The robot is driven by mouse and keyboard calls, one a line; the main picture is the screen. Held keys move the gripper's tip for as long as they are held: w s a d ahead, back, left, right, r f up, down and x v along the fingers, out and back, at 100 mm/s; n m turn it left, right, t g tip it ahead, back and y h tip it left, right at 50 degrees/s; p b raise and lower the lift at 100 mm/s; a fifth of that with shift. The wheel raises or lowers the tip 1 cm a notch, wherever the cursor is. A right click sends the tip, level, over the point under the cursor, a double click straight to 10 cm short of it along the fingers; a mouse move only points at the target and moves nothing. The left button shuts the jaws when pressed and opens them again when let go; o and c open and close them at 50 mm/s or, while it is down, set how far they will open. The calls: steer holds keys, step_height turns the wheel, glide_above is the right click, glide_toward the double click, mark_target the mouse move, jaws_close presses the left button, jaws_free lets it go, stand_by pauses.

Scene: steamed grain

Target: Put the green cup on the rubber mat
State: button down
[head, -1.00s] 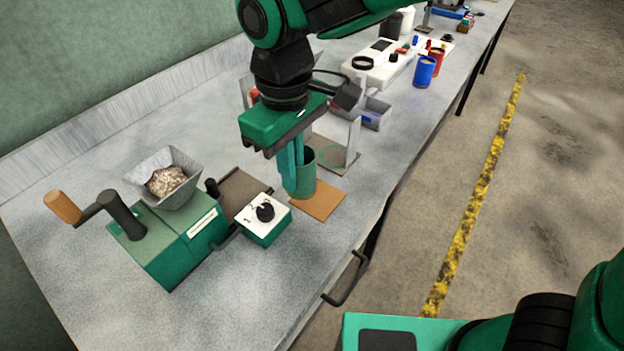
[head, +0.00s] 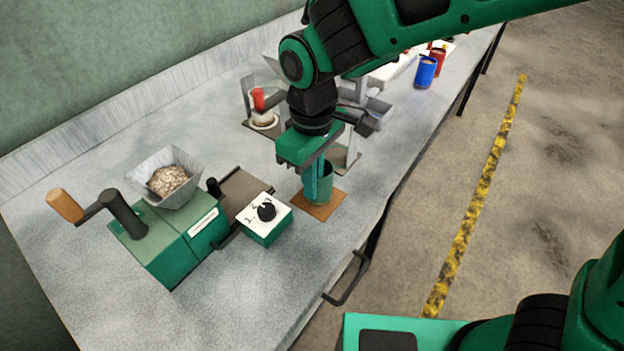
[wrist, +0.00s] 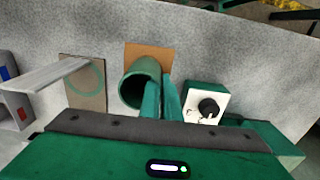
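The green cup (head: 325,183) stands upright over the middle of the flat orange-brown mat (head: 331,205), the only loose mat I see near it. Its base looks on or just above the mat; I cannot tell which. My gripper (head: 312,192) points down at the cup, with its fingers at the cup's wall. In the wrist view, the cup (wrist: 138,80) shows its open mouth, and the mat (wrist: 148,55) shows behind it. My gripper's fingers (wrist: 161,88) are close together at the cup's right rim and seem to pinch it.
A green grinder (head: 175,240) with a grain hopper (head: 167,177) stands at left. A control box with a black knob (head: 265,215) sits close left of the mat. A stand with a plate marked by a green ring (wrist: 88,82) is close on the other side. The bench front edge is near.

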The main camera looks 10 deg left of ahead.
steer(key=c, duration=2)
jaws_free()
steer(key=shift+f, duration=0.1)
step_height(320, 180, up, 12)
steer(key=shift+r, duration=0.15)
